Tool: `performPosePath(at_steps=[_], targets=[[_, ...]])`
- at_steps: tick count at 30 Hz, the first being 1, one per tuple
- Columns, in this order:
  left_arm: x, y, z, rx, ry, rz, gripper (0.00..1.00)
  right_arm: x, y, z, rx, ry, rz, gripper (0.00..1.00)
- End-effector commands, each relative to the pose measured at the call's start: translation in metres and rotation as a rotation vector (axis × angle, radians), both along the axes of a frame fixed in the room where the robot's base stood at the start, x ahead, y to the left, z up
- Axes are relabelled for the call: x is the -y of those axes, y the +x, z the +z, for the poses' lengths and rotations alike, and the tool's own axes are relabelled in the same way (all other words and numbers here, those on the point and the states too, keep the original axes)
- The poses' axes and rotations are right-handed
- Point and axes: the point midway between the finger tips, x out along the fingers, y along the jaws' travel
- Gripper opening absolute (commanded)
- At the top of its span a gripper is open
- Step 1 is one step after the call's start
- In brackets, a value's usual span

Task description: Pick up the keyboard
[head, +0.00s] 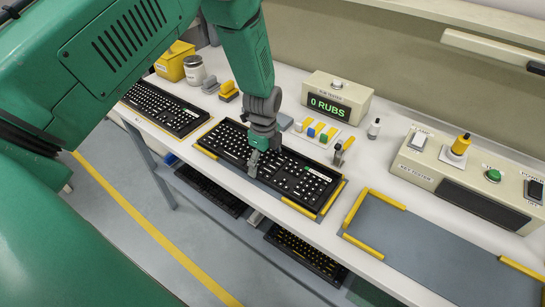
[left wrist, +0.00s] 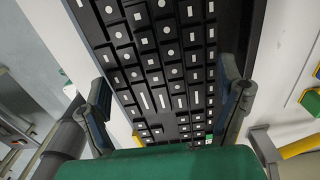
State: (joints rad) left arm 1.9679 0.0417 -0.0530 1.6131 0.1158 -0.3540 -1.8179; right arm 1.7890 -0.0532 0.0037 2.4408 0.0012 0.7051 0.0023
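A black keyboard (head: 301,178) with white-marked keys lies on a mat with yellow corner guides (head: 299,209) at the middle of the bench. My left gripper (head: 265,158) is over the keyboard's middle, pointing down. In the left wrist view, its two fingers (left wrist: 167,102) stand wide apart, one toward each long edge of the keyboard (left wrist: 160,70). Whether the fingertips touch the edges cannot be told. My right gripper is not in view.
A second keyboard (head: 163,108) lies to the left. A rub counter (head: 336,98) reading "0 RUBS" and coloured blocks stand behind. An empty grey mat (head: 420,245) with yellow guides lies right, before the key tester (head: 465,175). More keyboards (head: 305,254) sit on the lower shelf.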

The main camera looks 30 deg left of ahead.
Motion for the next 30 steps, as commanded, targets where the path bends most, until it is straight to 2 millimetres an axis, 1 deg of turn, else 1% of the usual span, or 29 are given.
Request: performPosePath(at_steps=[1,3,8,11,14,17,24,30], targets=[[-0.005,0.000,-0.002,0.002,0.001,0.003,0.35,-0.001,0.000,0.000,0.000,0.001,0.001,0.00],[-0.007,0.000,-0.002,0.002,0.002,0.003,0.35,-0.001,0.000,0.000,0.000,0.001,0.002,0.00],[-0.008,0.000,-0.001,0.001,0.007,0.004,0.36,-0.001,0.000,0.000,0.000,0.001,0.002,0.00],[-0.006,0.001,0.005,0.000,0.009,0.004,0.35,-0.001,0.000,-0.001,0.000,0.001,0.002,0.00],[-0.004,0.000,0.017,0.001,0.011,0.002,0.35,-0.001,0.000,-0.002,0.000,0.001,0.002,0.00],[-0.003,0.000,0.035,0.005,0.011,0.003,0.34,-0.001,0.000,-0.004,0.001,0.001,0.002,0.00],[0.002,0.001,0.093,0.008,0.008,0.002,0.34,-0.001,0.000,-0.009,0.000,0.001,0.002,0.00],[0.003,0.001,0.135,0.006,0.008,0.002,0.34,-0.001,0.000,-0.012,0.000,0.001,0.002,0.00]])
